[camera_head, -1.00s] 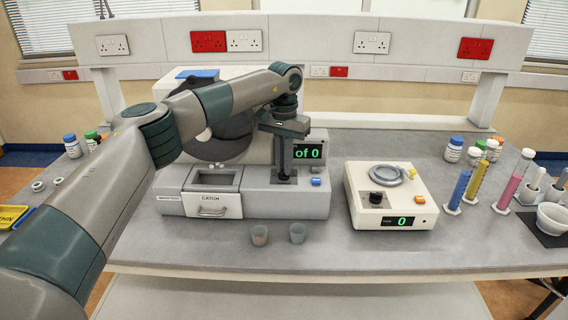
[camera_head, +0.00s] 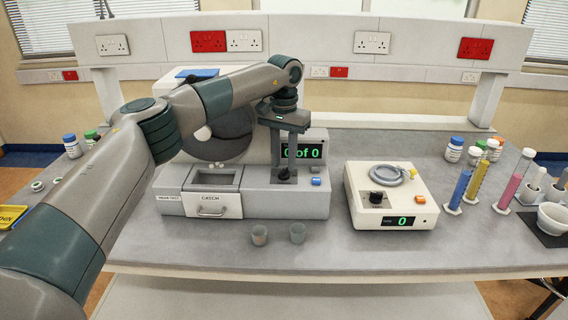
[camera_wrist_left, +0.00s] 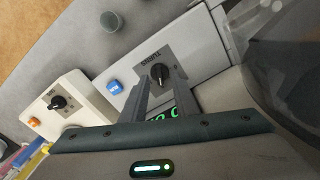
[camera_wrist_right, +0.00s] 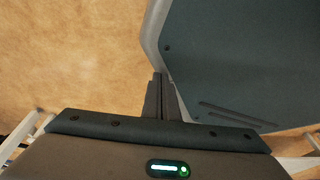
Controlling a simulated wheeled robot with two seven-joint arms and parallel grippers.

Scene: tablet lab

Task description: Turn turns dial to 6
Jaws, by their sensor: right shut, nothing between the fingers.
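The turns dial (camera_wrist_left: 159,72) is a black knob on a dark plate on the grey machine's base; it also shows in the head view (camera_head: 285,174). My left gripper (camera_wrist_left: 159,85) is open and empty, pointing down above the dial. In the left wrist view the dial shows between its fingertips, and contact cannot be told. The machine's green display (camera_head: 302,151) reads "of 0" with another figure partly behind my left gripper (camera_head: 286,157). My right gripper (camera_wrist_right: 160,78) is shut and empty, with the floor below it.
A blue button (camera_head: 316,182) sits right of the dial.

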